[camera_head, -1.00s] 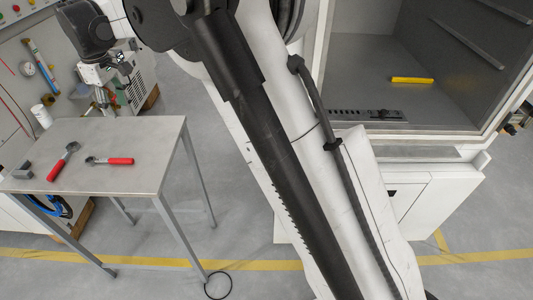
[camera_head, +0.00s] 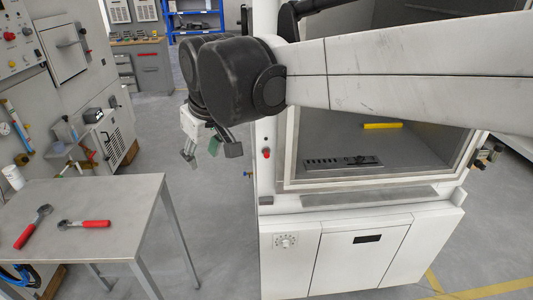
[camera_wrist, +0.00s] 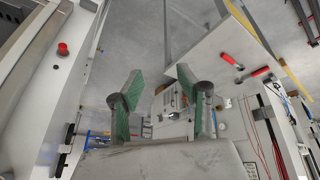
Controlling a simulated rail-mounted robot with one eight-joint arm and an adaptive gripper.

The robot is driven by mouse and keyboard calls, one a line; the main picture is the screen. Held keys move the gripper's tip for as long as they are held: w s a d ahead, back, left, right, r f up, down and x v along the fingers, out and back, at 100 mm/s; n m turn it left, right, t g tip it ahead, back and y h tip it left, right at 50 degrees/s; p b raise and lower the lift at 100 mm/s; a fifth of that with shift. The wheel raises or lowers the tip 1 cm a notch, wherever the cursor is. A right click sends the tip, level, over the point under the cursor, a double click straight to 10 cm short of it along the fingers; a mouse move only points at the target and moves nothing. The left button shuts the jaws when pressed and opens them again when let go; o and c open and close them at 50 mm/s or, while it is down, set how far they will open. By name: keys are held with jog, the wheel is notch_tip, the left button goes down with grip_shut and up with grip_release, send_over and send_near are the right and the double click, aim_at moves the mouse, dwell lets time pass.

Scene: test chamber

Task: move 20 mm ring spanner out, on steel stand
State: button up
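A yellow bar-like thing (camera_head: 382,126) lies on the floor of the open chamber (camera_head: 430,150); I cannot tell from here whether it is the 20 mm ring spanner. The steel stand (camera_head: 130,205) is the grey-topped table at the left. Two red-handled tools lie on it, one slanted (camera_head: 33,227) and one level (camera_head: 84,224); their sizes cannot be read. My gripper (camera_head: 207,150) hangs in the air between stand and chamber, outside the chamber's left edge. In the wrist view its green-padded fingers (camera_wrist: 158,78) are apart with nothing between them.
My arm crosses the chamber's upper opening. A red button (camera_head: 266,153) is on the chamber's left post. The stand's right part is bare. Wall equipment (camera_head: 70,60) stands behind the stand.

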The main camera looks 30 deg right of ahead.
jog(key=s+d+f+m+t, duration=0.1)
jog(key=s+d+f+m, duration=0.1)
jog(key=s+d+f, duration=0.2)
jog(key=s+d+f+m+t, duration=0.1)
jog(key=s+d+f, duration=0.3)
jog(key=s, duration=0.7)
jog(key=shift+d+m+h, duration=0.3)
jog(key=shift+m+h, duration=0.1)
jog(key=shift+m, duration=0.2)
